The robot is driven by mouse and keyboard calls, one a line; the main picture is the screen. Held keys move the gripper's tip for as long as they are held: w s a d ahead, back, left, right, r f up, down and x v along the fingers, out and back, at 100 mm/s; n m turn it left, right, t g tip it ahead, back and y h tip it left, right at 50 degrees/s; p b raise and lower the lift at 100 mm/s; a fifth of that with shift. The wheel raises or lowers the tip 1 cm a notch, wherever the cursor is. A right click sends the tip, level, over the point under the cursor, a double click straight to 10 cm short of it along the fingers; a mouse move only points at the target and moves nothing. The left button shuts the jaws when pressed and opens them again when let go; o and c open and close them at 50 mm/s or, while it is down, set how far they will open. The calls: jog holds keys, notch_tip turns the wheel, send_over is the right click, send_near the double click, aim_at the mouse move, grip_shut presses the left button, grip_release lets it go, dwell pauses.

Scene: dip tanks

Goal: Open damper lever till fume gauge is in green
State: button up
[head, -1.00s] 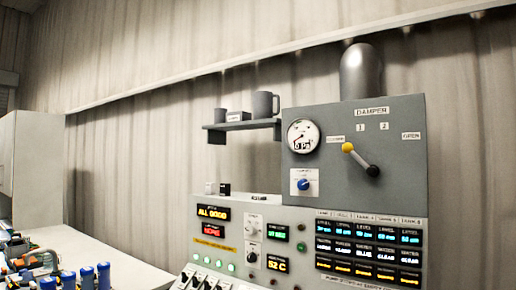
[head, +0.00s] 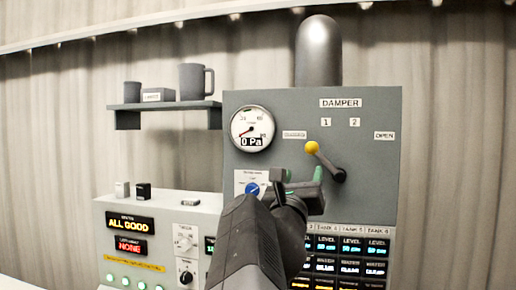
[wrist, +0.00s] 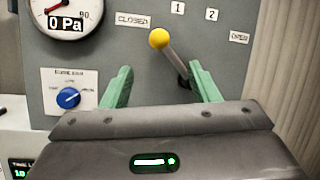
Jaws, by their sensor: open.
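The damper lever (head: 325,161) has a yellow knob and a dark pivot on the grey panel. It tilts up and left, toward the label at the left that reads CLOSED in the wrist view. The knob (wrist: 159,38) is just beyond my gripper (wrist: 161,72), roughly centred between its green fingers. My gripper (head: 299,174) is open and empty, a little below the knob in the head view, with no contact visible. The round fume gauge (head: 252,126) reads 0 Pa, its red needle at the lower left.
A blue knob (head: 253,189) sits on the panel below the gauge. A shelf (head: 165,105) with mugs is to the left. A metal duct (head: 318,52) rises above the panel. Below are lit tank displays (head: 349,256).

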aim_at(311, 152)
jog(key=p+x, duration=0.4)
jog(key=x, duration=0.9)
jog(key=shift+w, duration=0.15)
grip_shut()
jog(key=shift+d, duration=0.1)
